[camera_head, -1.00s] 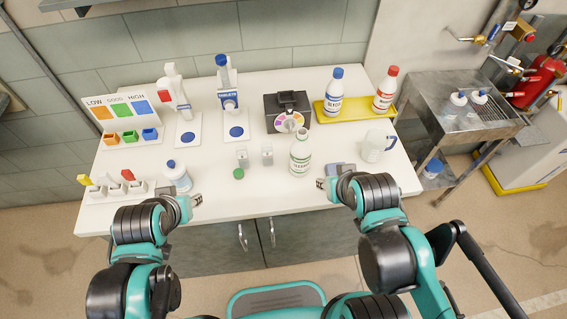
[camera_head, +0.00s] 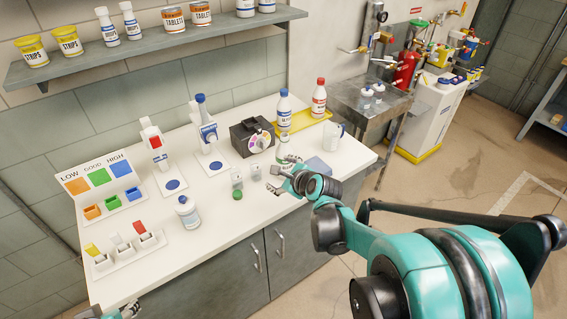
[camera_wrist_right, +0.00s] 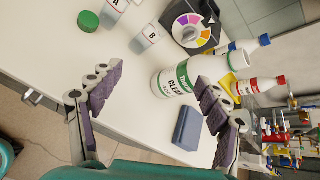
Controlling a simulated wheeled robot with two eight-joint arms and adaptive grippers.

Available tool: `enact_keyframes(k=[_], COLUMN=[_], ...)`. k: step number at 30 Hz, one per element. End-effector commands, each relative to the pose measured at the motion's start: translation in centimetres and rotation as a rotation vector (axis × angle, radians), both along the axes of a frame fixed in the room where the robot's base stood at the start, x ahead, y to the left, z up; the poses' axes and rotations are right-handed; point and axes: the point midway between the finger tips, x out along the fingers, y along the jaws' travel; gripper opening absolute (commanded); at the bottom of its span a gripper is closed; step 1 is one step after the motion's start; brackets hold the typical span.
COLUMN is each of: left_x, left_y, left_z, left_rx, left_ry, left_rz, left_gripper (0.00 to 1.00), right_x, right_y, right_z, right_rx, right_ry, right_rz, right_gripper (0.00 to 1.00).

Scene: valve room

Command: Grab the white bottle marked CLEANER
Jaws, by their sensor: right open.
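The white CLEANER bottle with a green label band (camera_head: 284,151) stands on the white table, partly hidden behind my right gripper (camera_head: 274,181) in the head view. In the right wrist view the CLEANER bottle (camera_wrist_right: 174,82) appears tilted, its lower part between and beyond the two spread fingers. My right gripper (camera_wrist_right: 158,98) is open and empty, close in front of the bottle; I cannot tell whether a finger touches it. My left gripper (camera_head: 128,311) only just shows at the bottom left edge, by the table's front, and its jaws are unclear.
A blue-grey block (camera_wrist_right: 188,128) lies beside the bottle. Small clear containers (camera_head: 237,176) and a green cap (camera_head: 237,194) are to its left. The black box with a colour dial (camera_head: 252,137), a yellow tray (camera_head: 303,121) and a clear jug (camera_head: 332,136) stand nearby.

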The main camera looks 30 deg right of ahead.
Motion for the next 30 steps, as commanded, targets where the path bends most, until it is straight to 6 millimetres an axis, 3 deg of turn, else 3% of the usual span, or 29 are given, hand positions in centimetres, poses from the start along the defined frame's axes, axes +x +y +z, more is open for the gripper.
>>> enact_keyframes(k=[1,3,9,30], left_x=[0.0,0.0,0.0,0.0], left_y=[0.0,0.0,0.0,0.0], left_z=[-0.2,-0.3,-0.6,-3.6], left_rx=[0.000,0.000,0.000,0.000], left_ry=[0.000,0.000,0.000,0.000], left_rz=[0.000,0.000,0.000,0.000], left_gripper=[0.47,0.47,0.47,0.47], right_x=[0.7,1.4,2.2,9.3], right_y=[-1.9,-3.9,-6.8,-6.9], right_z=[-0.7,-1.2,-2.1,-5.5], right_rx=[0.119,0.274,0.516,0.539], right_ry=[-0.030,-0.072,-0.141,-0.146], right_rz=[-0.097,-0.213,-0.378,-0.392], right_gripper=[0.76,0.76,0.76,0.76])
